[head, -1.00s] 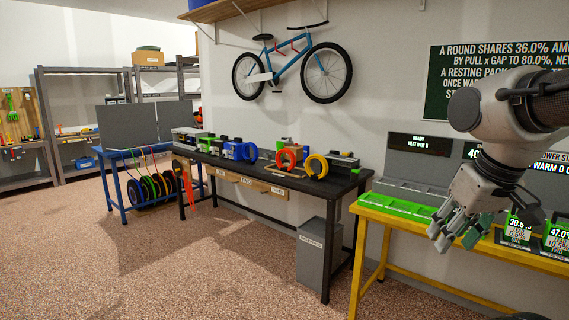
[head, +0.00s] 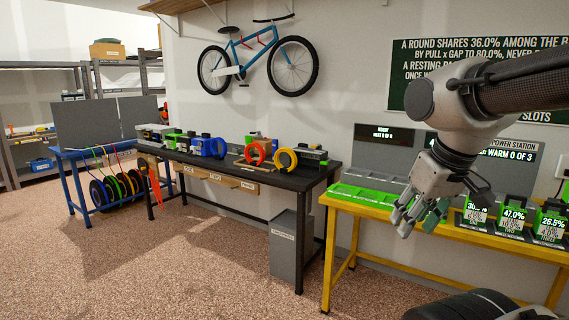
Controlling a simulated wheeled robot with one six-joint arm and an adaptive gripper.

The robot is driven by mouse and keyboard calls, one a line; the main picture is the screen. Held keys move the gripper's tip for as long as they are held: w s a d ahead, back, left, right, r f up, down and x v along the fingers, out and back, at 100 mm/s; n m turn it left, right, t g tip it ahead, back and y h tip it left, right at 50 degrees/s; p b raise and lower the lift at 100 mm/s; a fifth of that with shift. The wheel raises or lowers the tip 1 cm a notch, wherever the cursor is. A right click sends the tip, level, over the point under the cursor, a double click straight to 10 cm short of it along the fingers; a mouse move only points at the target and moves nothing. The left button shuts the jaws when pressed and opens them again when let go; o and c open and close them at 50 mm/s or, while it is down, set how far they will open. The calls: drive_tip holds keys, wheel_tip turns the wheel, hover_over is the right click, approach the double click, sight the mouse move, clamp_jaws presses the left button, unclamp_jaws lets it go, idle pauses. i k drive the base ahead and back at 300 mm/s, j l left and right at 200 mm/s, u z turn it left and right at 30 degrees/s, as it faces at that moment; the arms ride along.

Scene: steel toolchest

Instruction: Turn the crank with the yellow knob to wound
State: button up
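I cannot make out a crank with a yellow knob in the head view. On the black bench (head: 318,178) stand several small machines with coloured rings. A yellow ring (head: 285,160) is at the right end, an orange-red ring (head: 255,153) is left of it, and blue parts (head: 207,147) are further left. Any crank or knob there is too small to tell. My gripper (head: 421,217) hangs in the air at the right, in front of the yellow-framed bench, well apart from the black bench.
The yellow bench (head: 340,202) carries green trays (head: 370,197) and green packs with percent displays (head: 513,219). A grey bin (head: 290,246) stands under the black bench. A blue stand (head: 75,181) with cable reels is at the left. The speckled floor at the left front is clear.

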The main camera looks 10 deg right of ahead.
sight(141, 165)
drive_tip(key=i+j+u, duration=0.4)
drive_tip(key=i, duration=0.65)
drive_tip(key=i+j+u, duration=0.1)
drive_tip(key=i+u, duration=0.35)
drive_tip(key=i, duration=3.1)
drive_tip(key=i+z, duration=0.15)
drive_tip(key=i, duration=0.35)
drive_tip(key=i+j+z, duration=0.15)
drive_tip(key=i, duration=0.35)
drive_tip(key=i+j+z, duration=0.15)
drive_tip(key=i, duration=0.3)
drive_tip(key=i+j+z, duration=0.15)
drive_tip(key=i, duration=0.35)
